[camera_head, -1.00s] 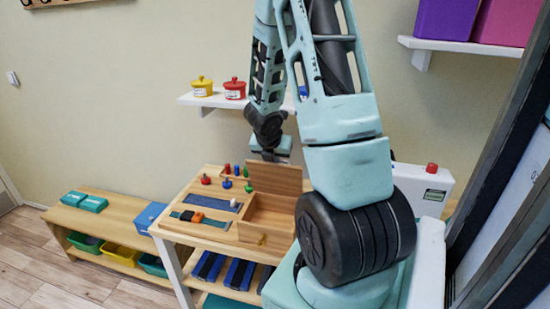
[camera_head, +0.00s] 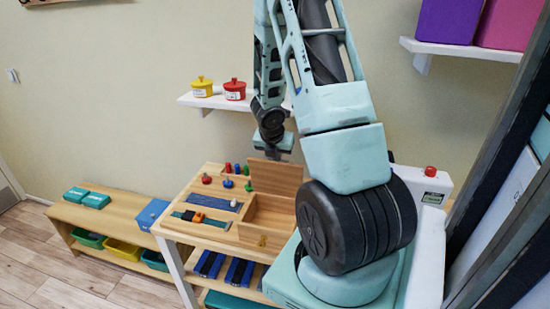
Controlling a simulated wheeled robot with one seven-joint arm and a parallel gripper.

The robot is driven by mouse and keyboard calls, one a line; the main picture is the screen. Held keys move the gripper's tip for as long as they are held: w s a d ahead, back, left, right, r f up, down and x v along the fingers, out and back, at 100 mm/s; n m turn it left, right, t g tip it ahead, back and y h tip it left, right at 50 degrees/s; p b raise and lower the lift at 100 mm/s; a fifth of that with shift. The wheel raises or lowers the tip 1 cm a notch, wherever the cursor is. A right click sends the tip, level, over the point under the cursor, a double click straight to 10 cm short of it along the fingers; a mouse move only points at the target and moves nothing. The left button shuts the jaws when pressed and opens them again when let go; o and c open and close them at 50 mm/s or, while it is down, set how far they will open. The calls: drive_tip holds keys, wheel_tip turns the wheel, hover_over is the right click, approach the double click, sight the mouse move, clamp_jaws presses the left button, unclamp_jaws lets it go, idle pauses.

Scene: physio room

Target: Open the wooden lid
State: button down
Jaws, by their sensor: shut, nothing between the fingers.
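The wooden lid (camera_head: 275,177) stands raised at the back edge of a wooden box (camera_head: 258,237) on the wooden table. The box's inside shows, with its right part hidden behind my arm. My gripper (camera_head: 270,155) is just above and behind the top edge of the lid, pointing down. It is shut and holds nothing. Its fingertips are small and partly hidden behind the lid, so I cannot tell whether they touch it.
A wall shelf with yellow (camera_head: 202,88) and red pots (camera_head: 235,90) is behind. A low bench (camera_head: 110,218) is at left; a white device with a red button (camera_head: 430,171) is at right.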

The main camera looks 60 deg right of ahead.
drive_tip(key=w+d+p, duration=0.1)
drive_tip(key=d+p, duration=0.1)
drive_tip(key=d, duration=0.4)
drive_tip(key=shift+w+f, duration=0.35)
drive_tip(key=shift+f, duration=0.05)
idle(0.4)
